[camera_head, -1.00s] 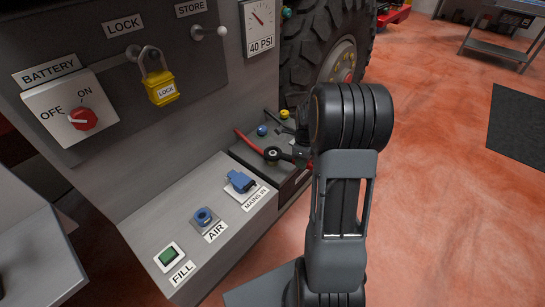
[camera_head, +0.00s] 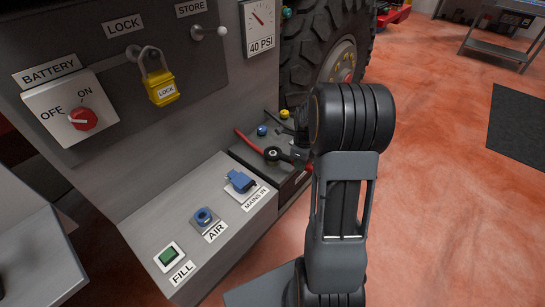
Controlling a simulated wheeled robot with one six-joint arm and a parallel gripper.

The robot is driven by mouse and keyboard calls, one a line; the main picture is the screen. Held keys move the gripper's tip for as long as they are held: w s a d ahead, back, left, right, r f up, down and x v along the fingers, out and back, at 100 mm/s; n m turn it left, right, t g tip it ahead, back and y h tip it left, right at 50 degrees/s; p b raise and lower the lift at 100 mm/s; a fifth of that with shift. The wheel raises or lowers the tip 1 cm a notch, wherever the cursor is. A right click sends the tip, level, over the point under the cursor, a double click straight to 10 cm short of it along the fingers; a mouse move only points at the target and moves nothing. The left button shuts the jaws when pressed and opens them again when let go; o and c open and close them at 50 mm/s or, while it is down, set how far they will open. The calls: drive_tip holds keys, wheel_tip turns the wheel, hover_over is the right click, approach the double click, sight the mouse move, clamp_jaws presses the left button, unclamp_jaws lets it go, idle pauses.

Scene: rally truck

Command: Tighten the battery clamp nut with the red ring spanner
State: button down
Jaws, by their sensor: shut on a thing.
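The battery (camera_head: 262,170) sits in a dark recess beside the grey panel. A black round clamp piece (camera_head: 272,154) is on top of it, with a thick red cable (camera_head: 248,142) running up to the left. A dark bar with a little red (camera_head: 300,163) runs right from the round piece until my arm covers it. It may be the red ring spanner, but I cannot confirm this or see how it sits on the nut. My gripper's jaws are hidden behind my own arm, and so is any grip on the spanner.
A grey ledge with FILL, AIR and MAINS IN fittings (camera_head: 240,181) lies in front of the battery. The panel carries a red battery switch (camera_head: 83,119) and a yellow padlock (camera_head: 160,88). A large tyre (camera_head: 305,50) stands behind.

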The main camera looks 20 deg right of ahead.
drive_tip(key=shift+s+a+m, duration=0.35)
drive_tip(key=shift+a+m, duration=0.3)
drive_tip(key=shift+m, duration=0.1)
drive_tip(key=shift+s+a+m, duration=0.35)
drive_tip(key=shift+a+m, duration=0.3)
drive_tip(key=shift+m, duration=0.1)
idle(0.5)
drive_tip(key=shift+w+d+n, duration=0.25)
drive_tip(key=shift+d+n, duration=0.25)
drive_tip(key=shift+n, duration=0.1)
drive_tip(key=c, duration=1.4)
unclamp_jaws()
clamp_jaws()
drive_tip(key=shift+w+d, duration=0.1)
drive_tip(key=shift+d, duration=0.1)
drive_tip(key=shift+r+p, duration=1.3)
drive_tip(key=shift+p, duration=0.3)
idle(1.3)
